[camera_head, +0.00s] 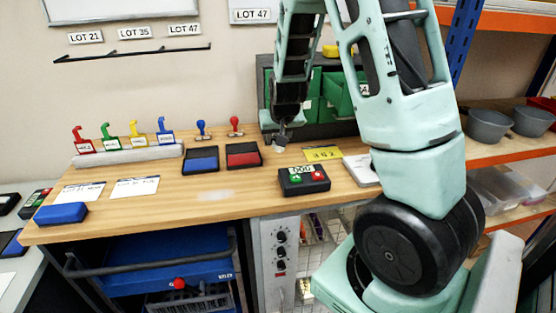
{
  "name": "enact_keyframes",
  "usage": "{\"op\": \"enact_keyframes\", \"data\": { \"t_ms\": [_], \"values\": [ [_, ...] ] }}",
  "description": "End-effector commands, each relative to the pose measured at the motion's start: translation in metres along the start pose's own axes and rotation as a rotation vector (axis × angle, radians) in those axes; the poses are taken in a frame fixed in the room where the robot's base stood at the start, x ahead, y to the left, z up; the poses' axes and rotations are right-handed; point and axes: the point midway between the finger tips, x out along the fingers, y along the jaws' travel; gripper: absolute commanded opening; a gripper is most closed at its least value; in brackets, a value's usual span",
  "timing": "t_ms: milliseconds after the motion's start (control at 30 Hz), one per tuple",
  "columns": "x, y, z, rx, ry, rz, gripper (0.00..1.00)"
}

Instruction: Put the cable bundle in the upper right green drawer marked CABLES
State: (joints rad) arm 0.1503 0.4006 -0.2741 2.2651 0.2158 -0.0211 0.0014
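My gripper (281,141) points down above the back of the wooden bench, just right of the red ink pad. It is small and dark here, and I cannot tell whether its fingers are open or shut. A dark cabinet (325,130) with green drawers stands at the back, partly behind my arm. One green drawer front (338,97) at the right shows between my arm links, with a white label too small to read. I cannot make out the cable bundle; my arm hides part of the bench and cabinet.
On the bench (225,198) lie a blue ink pad (200,161), a red ink pad (243,156), a yellow card (322,154) and a black button box (303,180). Coloured stamps stand at the back left. A shelf with grey bowls (488,126) is at right.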

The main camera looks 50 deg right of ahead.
Motion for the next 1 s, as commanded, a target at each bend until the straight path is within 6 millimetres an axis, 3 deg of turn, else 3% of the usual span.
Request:
{"op": "enact_keyframes", "data": {
  "t_ms": [100, 533, 967, 1000],
  "values": [
    [0.019, 0.001, 0.012, 0.002, -0.004, 0.001, 0.17],
    [0.058, 0.000, 0.034, 0.000, -0.003, 0.000, 0.17],
    [0.065, -0.001, 0.037, 0.000, 0.000, -0.001, 0.17],
    [0.063, -0.001, 0.036, 0.000, 0.001, -0.001, 0.50]
  ]
}}
